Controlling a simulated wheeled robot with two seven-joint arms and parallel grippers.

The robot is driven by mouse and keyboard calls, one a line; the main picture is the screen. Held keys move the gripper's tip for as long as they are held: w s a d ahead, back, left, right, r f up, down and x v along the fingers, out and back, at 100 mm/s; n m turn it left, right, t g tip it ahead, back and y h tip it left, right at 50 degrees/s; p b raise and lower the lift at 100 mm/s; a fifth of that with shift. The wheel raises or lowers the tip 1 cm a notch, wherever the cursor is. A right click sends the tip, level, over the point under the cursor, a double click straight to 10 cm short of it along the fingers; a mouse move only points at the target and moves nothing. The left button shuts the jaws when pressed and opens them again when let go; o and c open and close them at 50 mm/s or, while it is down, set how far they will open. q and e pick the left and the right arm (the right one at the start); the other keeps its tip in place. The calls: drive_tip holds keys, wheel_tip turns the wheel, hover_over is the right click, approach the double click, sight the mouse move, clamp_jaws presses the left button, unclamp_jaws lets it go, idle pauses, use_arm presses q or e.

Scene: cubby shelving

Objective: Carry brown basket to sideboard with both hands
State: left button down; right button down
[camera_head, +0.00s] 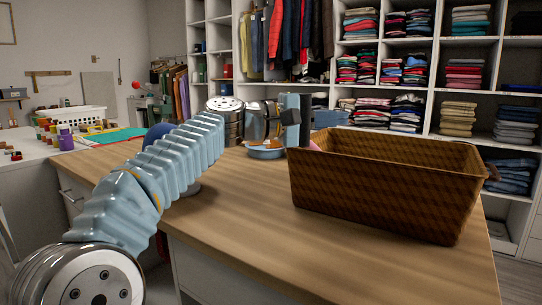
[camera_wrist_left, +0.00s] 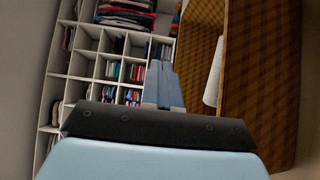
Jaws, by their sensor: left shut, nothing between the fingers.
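The brown basket (camera_head: 385,185), a woven rectangular one with flared sides, stands upright on the wood-topped counter (camera_head: 235,205). My left arm reaches across the counter from the left, and my left gripper (camera_head: 305,118) is at the basket's far left corner. In the left wrist view its blue fingers (camera_wrist_left: 163,85) are together and empty, beside the brown basket (camera_wrist_left: 262,80) and apart from its wall. A pale thing (camera_wrist_left: 213,75) shows against the basket there; I cannot tell what it is. My right gripper is not in view. I cannot tell which furniture is the sideboard.
Cubby shelving (camera_head: 435,85) with folded clothes stands behind the counter, with hanging clothes (camera_head: 290,40) to its left. A white worktop (camera_head: 30,150) at the left holds a white basket (camera_head: 75,117) and several small jars. The counter's front is clear.

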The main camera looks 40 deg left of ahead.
sight(318, 163)
use_arm(q)
drive_tip(key=s+a+p, duration=0.2)
drive_tip(key=a+p, duration=0.2)
drive_tip(key=a, duration=1.1)
wheel_tip(318, 163, down, 10)
drive_tip(key=b, duration=0.2)
drive_tip(key=shift+s+d, duration=0.2)
drive_tip(key=shift+d, duration=0.1)
drive_tip(key=shift+d, duration=0.1)
drive_tip(key=d+b, duration=0.1)
drive_tip(key=d, duration=0.2)
drive_tip(key=w+d+b, duration=0.1)
drive_tip(key=d+b, duration=0.1)
drive_tip(key=d, duration=0.1)
drive_tip(key=d+b, duration=0.2)
drive_tip(key=d, duration=0.1)
drive_tip(key=shift+w+d+f, duration=0.15)
drive_tip(key=shift+w, duration=0.1)
drive_tip(key=shift+d, duration=0.25)
